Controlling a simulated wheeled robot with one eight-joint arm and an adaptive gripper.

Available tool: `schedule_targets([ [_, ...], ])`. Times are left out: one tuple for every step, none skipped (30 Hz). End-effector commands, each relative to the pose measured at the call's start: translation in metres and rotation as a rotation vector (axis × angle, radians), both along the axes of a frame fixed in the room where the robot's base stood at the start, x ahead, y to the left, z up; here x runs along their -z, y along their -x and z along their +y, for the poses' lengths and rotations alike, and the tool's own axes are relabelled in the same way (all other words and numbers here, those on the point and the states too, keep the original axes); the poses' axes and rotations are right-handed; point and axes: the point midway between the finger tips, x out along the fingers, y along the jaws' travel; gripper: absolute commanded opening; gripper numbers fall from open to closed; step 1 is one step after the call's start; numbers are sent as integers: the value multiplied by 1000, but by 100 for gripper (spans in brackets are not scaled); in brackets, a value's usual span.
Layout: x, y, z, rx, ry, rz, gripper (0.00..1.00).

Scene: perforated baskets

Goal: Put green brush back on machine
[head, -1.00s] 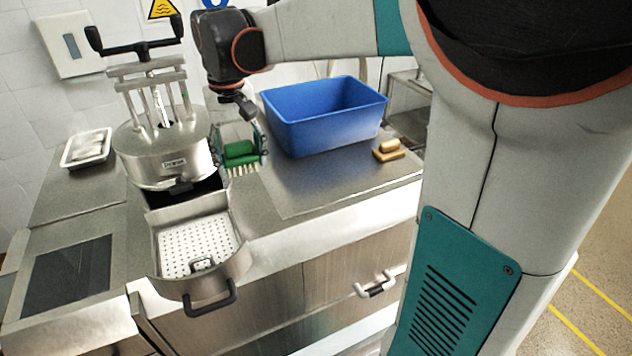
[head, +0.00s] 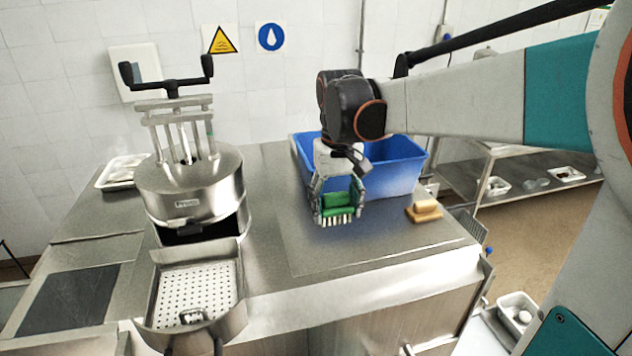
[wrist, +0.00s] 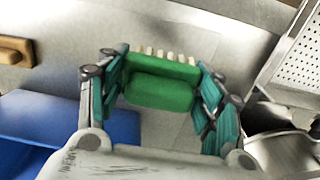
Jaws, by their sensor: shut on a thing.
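The green brush (head: 338,205) with pale bristles is held in my gripper (head: 338,208), above the metal counter and in front of the blue bin. Its bristles point down in the head view. In the wrist view, the green brush (wrist: 162,88) sits between the two fingers of my gripper (wrist: 160,85). The machine (head: 192,190) is a steel drum with a black T-shaped handle, left of my gripper. A pull-out tray with a perforated white plate (head: 197,286) extends from its front. The gripper and brush are apart from the machine.
The blue bin (head: 400,172) stands behind and right of my gripper. A wooden brush (head: 424,211) lies on the counter (head: 375,247) to the right. A white tray (head: 122,172) sits at the back left. The counter between machine and gripper is clear.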

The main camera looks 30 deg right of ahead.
Motion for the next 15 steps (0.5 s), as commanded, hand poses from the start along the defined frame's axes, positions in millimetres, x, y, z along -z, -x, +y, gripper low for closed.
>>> schedule_targets([
  [12,0,0,-1,0,0,35],
  [19,0,0,-1,0,0,35],
  [28,1,1,-1,0,0,35],
  [34,0,0,0,0,0,35],
  [40,0,0,0,0,0,35],
  [48,0,0,0,0,0,35],
  [53,0,0,0,0,0,35],
  [58,0,0,0,0,0,35],
  [63,-1,0,0,0,0,35],
  [66,-1,0,0,0,0,35],
  [68,-1,0,0,0,0,35],
  [71,-1,0,0,0,0,35],
  [72,-1,0,0,0,0,35],
  [74,-1,0,0,0,0,35],
  [77,-1,0,0,0,0,35],
])
